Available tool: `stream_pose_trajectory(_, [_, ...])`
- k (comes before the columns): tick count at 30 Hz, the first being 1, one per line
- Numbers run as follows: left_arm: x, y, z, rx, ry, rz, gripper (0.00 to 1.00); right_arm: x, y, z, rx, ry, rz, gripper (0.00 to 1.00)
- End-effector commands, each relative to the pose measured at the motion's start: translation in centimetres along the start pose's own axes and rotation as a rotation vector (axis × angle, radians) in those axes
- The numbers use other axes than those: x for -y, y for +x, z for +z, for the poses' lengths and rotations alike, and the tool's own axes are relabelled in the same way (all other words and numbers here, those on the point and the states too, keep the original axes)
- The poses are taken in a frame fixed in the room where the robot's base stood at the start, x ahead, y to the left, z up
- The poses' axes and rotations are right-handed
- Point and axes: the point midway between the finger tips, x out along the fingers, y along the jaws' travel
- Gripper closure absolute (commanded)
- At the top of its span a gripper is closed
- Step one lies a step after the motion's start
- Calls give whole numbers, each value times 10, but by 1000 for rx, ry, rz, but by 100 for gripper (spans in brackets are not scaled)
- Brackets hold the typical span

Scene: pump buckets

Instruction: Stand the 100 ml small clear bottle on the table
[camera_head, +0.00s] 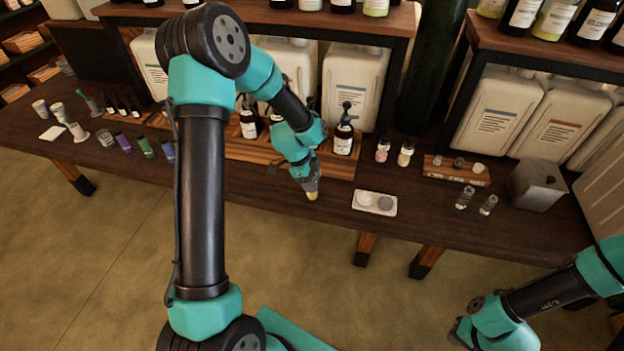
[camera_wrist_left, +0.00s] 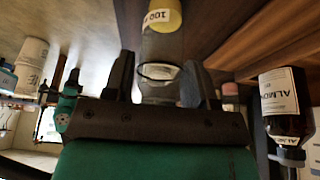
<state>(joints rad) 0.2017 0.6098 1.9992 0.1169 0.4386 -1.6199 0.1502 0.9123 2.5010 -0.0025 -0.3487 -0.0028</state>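In the head view my left gripper (camera_head: 309,184) points down over the front part of the table (camera_head: 340,222). The bottle's yellow end (camera_head: 312,196) shows below the fingertips, close to the tabletop; I cannot tell whether it touches. My right gripper (camera_head: 462,332) is low at the right, off the table, its fingers unclear.
A white tray with two round pieces (camera_head: 376,203) lies right of the bottle. A dark pump bottle (camera_head: 343,137) stands on a wooden board behind. Two clear bottles (camera_head: 465,197) (camera_head: 488,205) stand farther right. Bare tabletop lies left of the gripper along the front.

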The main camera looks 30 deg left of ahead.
Motion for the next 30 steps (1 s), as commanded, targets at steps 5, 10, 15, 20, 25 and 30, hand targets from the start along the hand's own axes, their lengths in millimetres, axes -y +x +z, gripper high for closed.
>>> stream_pose_trajectory(5, [0,0,0,0,0,0,32,0,0,0,0,0,0,100])
stream_pose_trajectory(10, [0,0,0,0,0,0,32,0,0,0,0,0,0,100])
stream_pose_trajectory(15, [0,-3,-1,0,1,0,32,0,0,0,0,0,0,100])
stream_pose_trajectory(20, [1,-18,-1,0,1,-3,32,0,0,0,0,0,0,100])
stream_pose_trajectory(25, [1,-46,-1,0,1,-3,32,0,0,0,0,0,0,100])
stream_pose_trajectory(30, [1,-79,-1,0,0,-4,32,0,0,0,0,0,0,100])
